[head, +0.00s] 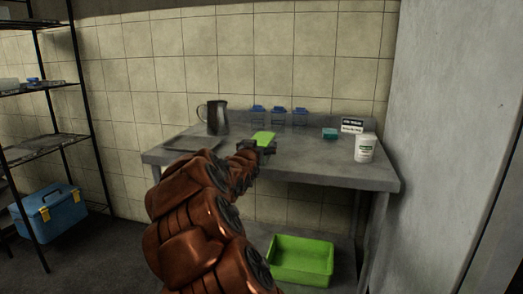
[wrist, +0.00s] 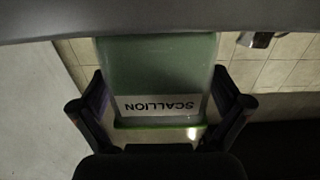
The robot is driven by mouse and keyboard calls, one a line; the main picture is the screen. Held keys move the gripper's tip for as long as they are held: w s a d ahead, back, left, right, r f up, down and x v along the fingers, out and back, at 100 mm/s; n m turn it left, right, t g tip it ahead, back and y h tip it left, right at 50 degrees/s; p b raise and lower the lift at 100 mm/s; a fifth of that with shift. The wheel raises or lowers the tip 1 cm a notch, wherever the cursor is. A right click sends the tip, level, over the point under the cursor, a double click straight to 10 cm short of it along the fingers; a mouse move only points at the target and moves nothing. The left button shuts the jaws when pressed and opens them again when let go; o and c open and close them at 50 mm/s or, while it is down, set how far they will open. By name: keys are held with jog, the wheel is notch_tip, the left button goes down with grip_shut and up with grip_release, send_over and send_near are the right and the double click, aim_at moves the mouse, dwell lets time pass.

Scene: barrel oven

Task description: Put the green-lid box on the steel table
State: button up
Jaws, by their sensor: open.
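The green-lid box shows in the head view as a bright green lid (head: 264,137) above the steel table (head: 310,165), partly hidden behind my gripper (head: 257,147). In the wrist view the box (wrist: 160,75) appears upside down, a translucent body with a "SCALLION" label and its green lid low in the picture. Its base meets the grey table surface (wrist: 160,20), so it appears to stand upright there. My gripper (wrist: 163,110) is open, with one finger on each side of the box near the lid. Firm contact cannot be told.
On the table are a dark pitcher (head: 217,117), a flat tray (head: 193,144), blue-lidded containers (head: 280,116), a teal box (head: 330,133), a small sign (head: 352,125) and a white tub (head: 365,148). A green crate (head: 300,258) sits below. A shelf rack (head: 40,142) stands left.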

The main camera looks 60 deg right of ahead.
jog(key=shift+d, duration=0.1)
jog(key=c, duration=1.5)
jog(key=shift+o, duration=0.2)
jog(key=shift+r+p, duration=0.85)
jog(key=shift+r, duration=0.85)
jog(key=s+a+r, duration=0.1)
jog(key=s+a, duration=0.8)
jog(key=a, duration=0.4)
jog(key=shift+s+r+p, duration=0.3)
jog(key=shift+p, duration=0.15)
